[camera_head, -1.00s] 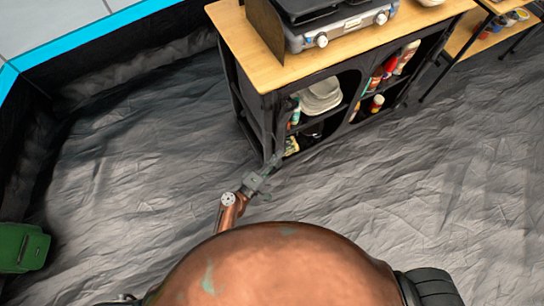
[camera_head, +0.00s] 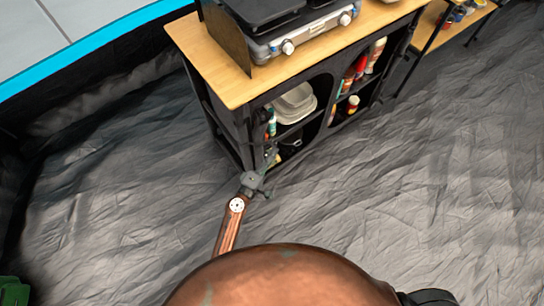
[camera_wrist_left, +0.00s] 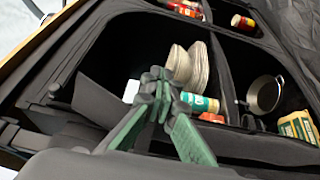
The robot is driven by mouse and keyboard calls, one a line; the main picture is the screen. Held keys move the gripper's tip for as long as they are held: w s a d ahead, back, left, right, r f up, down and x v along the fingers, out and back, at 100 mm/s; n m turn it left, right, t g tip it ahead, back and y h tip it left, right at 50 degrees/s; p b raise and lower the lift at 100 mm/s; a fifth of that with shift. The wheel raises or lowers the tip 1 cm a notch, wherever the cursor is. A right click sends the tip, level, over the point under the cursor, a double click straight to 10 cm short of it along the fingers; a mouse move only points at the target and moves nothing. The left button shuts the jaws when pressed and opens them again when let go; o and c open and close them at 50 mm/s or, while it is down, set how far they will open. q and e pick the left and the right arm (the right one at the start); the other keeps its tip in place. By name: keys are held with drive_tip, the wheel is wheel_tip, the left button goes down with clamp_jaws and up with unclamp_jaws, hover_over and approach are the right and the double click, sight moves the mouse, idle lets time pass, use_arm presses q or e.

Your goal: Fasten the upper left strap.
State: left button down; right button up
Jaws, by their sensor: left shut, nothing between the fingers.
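The black fabric cabinet (camera_head: 240,135) with a light wooden top stands at the upper middle of the head view. Its compartments are open at the front, and its contents show. I cannot pick out the upper left strap in either view. My left gripper (camera_head: 268,164) is at the cabinet's lower left front corner in the head view. In the left wrist view its green fingers (camera_wrist_left: 156,84) are closed together with nothing between them, in front of the open compartment of the cabinet (camera_wrist_left: 85,45). I cannot tell whether they touch the fabric. My right gripper is not in view.
A camping stove (camera_head: 300,32) stands on the cabinet top. White dishes (camera_head: 295,102) and several bottles are inside the compartments; a metal pot (camera_wrist_left: 264,94) shows in the wrist view. A second shelf (camera_head: 455,25) stands at the upper right. The wrinkled grey floor (camera_head: 430,180) is clear.

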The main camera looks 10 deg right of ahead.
use_arm(q)
drive_tip(key=shift+w+d+r, duration=0.1)
drive_tip(key=shift+w+r, duration=0.15)
drive_tip(key=shift+w, duration=0.05)
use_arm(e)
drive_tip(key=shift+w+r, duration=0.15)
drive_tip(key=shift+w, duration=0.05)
